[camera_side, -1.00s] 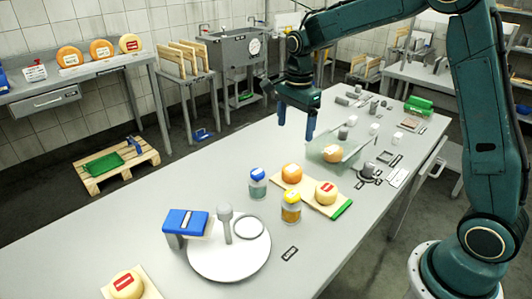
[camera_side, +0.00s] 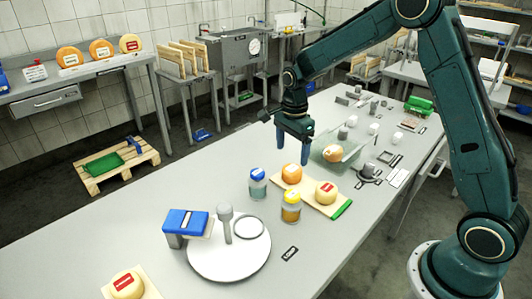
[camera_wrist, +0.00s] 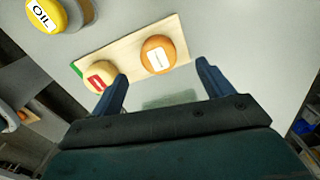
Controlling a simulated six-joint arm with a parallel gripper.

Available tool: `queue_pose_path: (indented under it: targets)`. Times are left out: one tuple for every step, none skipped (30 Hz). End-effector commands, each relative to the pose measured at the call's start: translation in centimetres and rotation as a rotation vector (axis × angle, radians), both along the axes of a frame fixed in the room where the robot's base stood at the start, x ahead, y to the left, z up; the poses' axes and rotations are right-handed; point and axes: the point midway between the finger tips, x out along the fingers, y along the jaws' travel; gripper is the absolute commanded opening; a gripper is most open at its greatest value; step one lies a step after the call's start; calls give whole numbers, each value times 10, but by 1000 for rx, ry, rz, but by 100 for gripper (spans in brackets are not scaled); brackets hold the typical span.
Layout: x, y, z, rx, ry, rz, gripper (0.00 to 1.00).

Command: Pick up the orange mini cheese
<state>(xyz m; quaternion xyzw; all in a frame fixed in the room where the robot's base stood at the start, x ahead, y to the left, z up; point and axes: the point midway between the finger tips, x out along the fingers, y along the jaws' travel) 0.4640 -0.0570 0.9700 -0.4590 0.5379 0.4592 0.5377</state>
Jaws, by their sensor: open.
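The orange mini cheese (camera_side: 291,173) sits on a wooden board (camera_side: 318,206), at its far left end in the side view. It has a white label. In the wrist view the orange mini cheese (camera_wrist: 158,55) lies ahead of the fingers, between their lines. A yellow mini cheese (camera_side: 326,192) with a red label sits beside it on the same board. It also shows in the wrist view (camera_wrist: 99,76), close to the left finger. My gripper (camera_side: 293,155) is open and empty, with blue fingers pointing down above the table behind the orange cheese.
A jar with a blue lid (camera_side: 258,184) and a jar with a yellow lid (camera_side: 291,208) stand close to the board. A clear bin (camera_side: 340,152) stands behind it, holding an orange item. A white turntable (camera_side: 228,262) is at front.

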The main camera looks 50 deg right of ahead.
Motion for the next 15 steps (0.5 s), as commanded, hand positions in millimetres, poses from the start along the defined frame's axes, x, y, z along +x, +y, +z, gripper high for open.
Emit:
queue_pose_path:
  targets:
    - [0, 0, -6, 0, 2, 0, 80]
    - [0, 0, -8, 0, 2, 0, 80]
    - [0, 0, -11, 0, 1, 0, 80]
    - [0, 0, -13, 0, 1, 0, 80]
    - [0, 0, -14, 0, 1, 0, 80]
    - [-1, 0, -15, 0, 1, 0, 80]
    - [-1, 0, -16, 0, 1, 0, 80]
    - [-1, 0, -16, 0, 1, 0, 80]
    - [0, 0, -16, 0, 0, 0, 80]
    - [0, 0, -16, 0, 0, 0, 80]
    - [0, 0, -16, 0, 0, 0, 80]
    - [-1, 0, -16, 0, 0, 0, 80]
    - [-1, 0, -17, 0, 0, 0, 80]
    - [-1, 0, -18, 0, 1, 0, 80]
    - [-1, 0, -20, 0, 1, 0, 80]
